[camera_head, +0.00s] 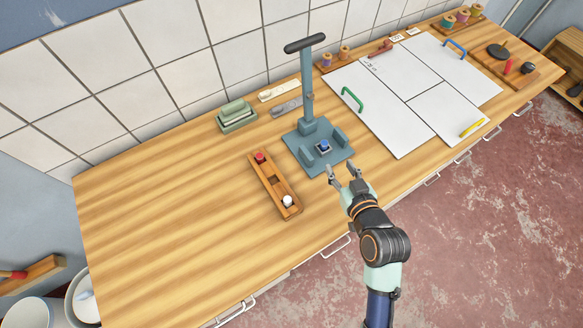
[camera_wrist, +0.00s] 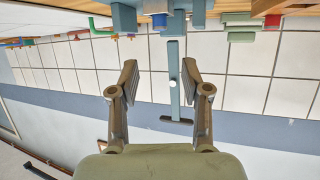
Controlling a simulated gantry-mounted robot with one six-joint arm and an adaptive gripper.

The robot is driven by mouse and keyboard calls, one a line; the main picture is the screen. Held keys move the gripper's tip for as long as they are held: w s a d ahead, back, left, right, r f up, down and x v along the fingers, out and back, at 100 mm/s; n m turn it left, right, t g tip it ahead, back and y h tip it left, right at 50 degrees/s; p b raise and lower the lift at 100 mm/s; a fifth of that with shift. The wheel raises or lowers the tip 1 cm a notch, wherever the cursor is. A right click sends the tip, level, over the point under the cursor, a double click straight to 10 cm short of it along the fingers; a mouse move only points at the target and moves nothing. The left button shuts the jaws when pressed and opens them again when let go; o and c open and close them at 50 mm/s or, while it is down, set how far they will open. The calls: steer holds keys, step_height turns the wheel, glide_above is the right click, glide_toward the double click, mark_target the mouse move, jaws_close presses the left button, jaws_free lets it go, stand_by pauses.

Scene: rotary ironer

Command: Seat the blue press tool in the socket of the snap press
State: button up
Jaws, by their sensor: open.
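The snap press (camera_head: 307,95) stands on the bench, a blue-grey base with a column and a dark top handle; it shows upside down in the wrist view (camera_wrist: 174,80). The blue press tool (camera_head: 324,147) is upright at the socket in the press base, between two side blocks. I cannot tell how deep it sits. It shows small at the top of the wrist view (camera_wrist: 159,20). My gripper (camera_head: 342,170) is open and empty, just in front of the press base and apart from the tool. Its spread fingers show in the wrist view (camera_wrist: 160,77).
A wooden rack (camera_head: 273,183) left of the press holds a red tool (camera_head: 260,157) and a white tool (camera_head: 287,201), with an empty slot between. A green box (camera_head: 236,117) stands behind. White panels (camera_head: 412,92) lie right. The bench's left side is clear.

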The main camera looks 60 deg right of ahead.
steer(key=w+a+r+n+t+y, duration=0.2)
steer(key=w+a+r+n+y, duration=0.3)
steer(key=w+a, duration=0.75)
steer(key=w+a+r+n+y, duration=0.1)
steer(key=a+r+y, duration=0.1)
steer(key=a, duration=0.9)
steer(key=w+a+r+n+y, duration=0.2)
steer(key=a+r, duration=0.3)
steer(key=a, duration=0.5)
steer(key=shift+a+r+t, duration=0.25)
steer(key=shift+a+t, duration=0.05)
steer(key=shift+a, duration=0.05)
step_height(320, 180, up, 11)
steer(key=p, duration=1.1)
steer(key=shift+r, duration=0.2)
